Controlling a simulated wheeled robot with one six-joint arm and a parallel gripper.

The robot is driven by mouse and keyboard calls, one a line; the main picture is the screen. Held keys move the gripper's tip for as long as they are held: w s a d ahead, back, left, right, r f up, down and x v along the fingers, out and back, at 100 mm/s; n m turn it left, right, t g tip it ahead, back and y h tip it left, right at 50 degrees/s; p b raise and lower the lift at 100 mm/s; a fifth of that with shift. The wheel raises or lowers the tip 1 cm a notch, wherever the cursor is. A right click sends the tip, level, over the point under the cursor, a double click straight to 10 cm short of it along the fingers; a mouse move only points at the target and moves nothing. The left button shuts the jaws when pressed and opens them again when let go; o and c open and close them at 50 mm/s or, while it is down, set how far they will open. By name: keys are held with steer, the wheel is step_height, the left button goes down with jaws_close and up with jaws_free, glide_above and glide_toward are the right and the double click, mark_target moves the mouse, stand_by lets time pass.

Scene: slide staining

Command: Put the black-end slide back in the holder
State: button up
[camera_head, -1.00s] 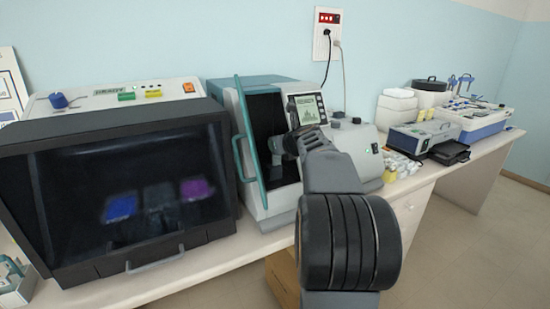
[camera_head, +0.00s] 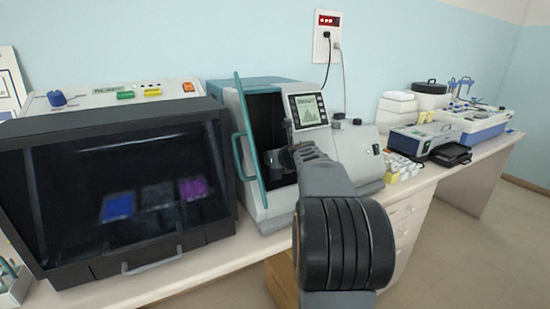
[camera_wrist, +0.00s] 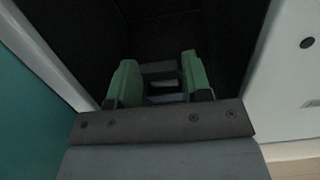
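My gripper (camera_wrist: 160,82) reaches into the dark opening of the grey machine with the teal door (camera_head: 230,108). In the wrist view its two green fingers stand apart. A small dark block and pale grey patches show between or beyond the fingers; I cannot tell whether these are the holder or something else. No black-end slide can be made out in either view. In the head view my own arm hides much of the gripper and the opening.
The teal door (camera_head: 252,160) stands open at the left of the opening. A dark-windowed cabinet (camera_head: 120,262) stands at the left. A grey device (camera_head: 410,138), small bottles (camera_head: 402,168) and a blue-white tray unit (camera_head: 480,129) stand at the right.

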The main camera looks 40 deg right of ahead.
steer(key=shift+o, duration=1.1)
steer(key=shift+s+r, duration=0.25)
steer(key=shift+r, duration=0.1)
steer(key=v, duration=1.1)
steer(key=shift+s, duration=0.25)
steer(key=shift+a, duration=0.1)
